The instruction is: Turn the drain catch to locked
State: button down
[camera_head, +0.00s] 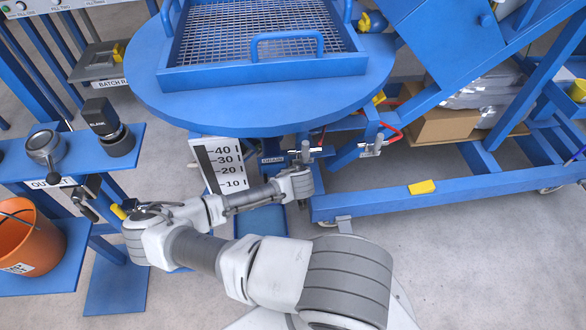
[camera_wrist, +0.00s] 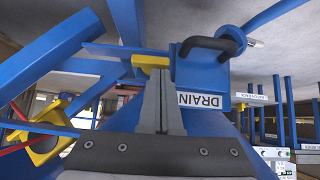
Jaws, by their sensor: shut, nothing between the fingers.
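The drain's blue block (camera_wrist: 188,72) bears a white DRAIN label (camera_wrist: 208,101) in the wrist view. A black bent handle (camera_wrist: 210,44) is on this block, with a grey-tipped rod beside it. A yellow piece (camera_wrist: 150,62) lies against the block's left side, at my fingertips. My gripper (camera_wrist: 159,74) is shut and empty, its fingers pointing at the yellow piece; I cannot tell whether they touch it. In the head view, the DRAIN label (camera_head: 272,160) shows under the round blue table edge, and my gripper (camera_head: 306,153) is just right of it. Which part is the catch is unclear.
A round blue table (camera_head: 260,115) with a mesh tray hangs above my forearm. A level scale (camera_head: 222,166) stands left of the drain. Blue frame beams (camera_head: 430,200) with a red-handled metal clamp (camera_head: 372,147) lie to the right. An orange bucket (camera_head: 28,240) is at far left.

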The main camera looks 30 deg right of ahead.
jog(key=shift+w+h, duration=0.15)
jog(key=shift+h, duration=0.45)
jog(key=shift+a+f+n+g+h+p, duration=0.1)
jog(key=shift+a+n+g+h+p, duration=0.05)
jog(key=shift+n+g+h+p, duration=0.2)
